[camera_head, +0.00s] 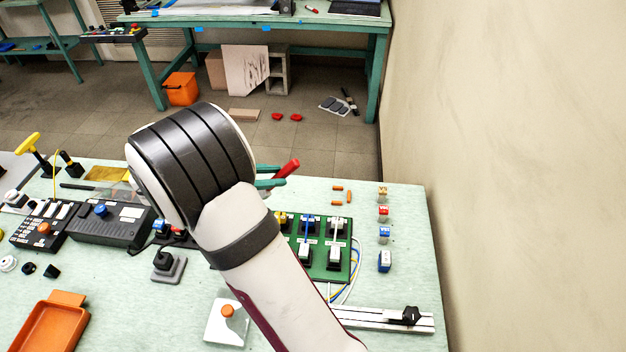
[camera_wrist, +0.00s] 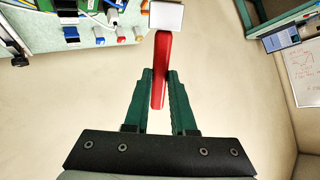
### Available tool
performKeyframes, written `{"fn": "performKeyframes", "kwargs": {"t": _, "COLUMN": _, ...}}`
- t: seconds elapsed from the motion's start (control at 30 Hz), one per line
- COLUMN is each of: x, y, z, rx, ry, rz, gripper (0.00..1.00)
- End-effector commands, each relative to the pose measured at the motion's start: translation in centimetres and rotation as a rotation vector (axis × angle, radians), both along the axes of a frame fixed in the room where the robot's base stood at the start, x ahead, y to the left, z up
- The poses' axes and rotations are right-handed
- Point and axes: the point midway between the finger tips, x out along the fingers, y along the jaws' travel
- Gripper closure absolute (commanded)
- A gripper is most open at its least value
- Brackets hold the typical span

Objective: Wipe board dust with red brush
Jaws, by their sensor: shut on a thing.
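My gripper (camera_head: 270,178) is above the far part of the light green table, mostly hidden behind my arm in the head view. Its green fingers (camera_wrist: 160,76) are shut on the red handle of the brush (camera_wrist: 162,55). The brush has a pale block-like head at the top of the wrist view. In the head view only the red handle (camera_head: 288,168) shows, tilted up to the right. A green board (camera_head: 325,262) with several switch-like parts lies on the table below and right of the gripper, apart from the brush. Part of the board is hidden by my arm. I cannot make out dust on it.
Small coloured blocks (camera_head: 384,234) stand in a column right of the board. A metal rail (camera_head: 385,317) lies near the front right. Black control boxes (camera_head: 113,224) and an orange tray (camera_head: 50,325) are on the left. A wall (camera_head: 500,170) borders the table's right side.

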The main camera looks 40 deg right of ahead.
Motion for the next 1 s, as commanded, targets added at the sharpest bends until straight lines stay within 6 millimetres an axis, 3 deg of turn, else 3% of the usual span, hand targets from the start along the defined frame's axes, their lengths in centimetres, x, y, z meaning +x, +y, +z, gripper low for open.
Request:
{"fn": "performKeyframes", "kwargs": {"t": 0.1, "x": 0.9, "y": 2.3, "z": 1.3, "rx": -0.1, "ry": -0.001, "rz": 0.085, "gripper": 1.0}}
{"fn": "performKeyframes", "kwargs": {"t": 0.2, "x": 1.1, "y": 2.9, "z": 1.2, "rx": -0.128, "ry": -0.002, "rz": 0.108, "gripper": 1.0}}
{"fn": "performKeyframes", "kwargs": {"t": 0.6, "x": 1.1, "y": 2.8, "z": -3.2, "rx": -0.127, "ry": -0.002, "rz": 0.109, "gripper": 1.0}}
{"fn": "performKeyframes", "kwargs": {"t": 0.87, "x": 1.1, "y": 2.8, "z": -3.3, "rx": -0.126, "ry": -0.003, "rz": 0.109, "gripper": 1.0}}
{"fn": "performKeyframes", "kwargs": {"t": 1.0, "x": 1.1, "y": 3.0, "z": -2.2, "rx": -0.126, "ry": -0.003, "rz": 0.109, "gripper": 1.0}}
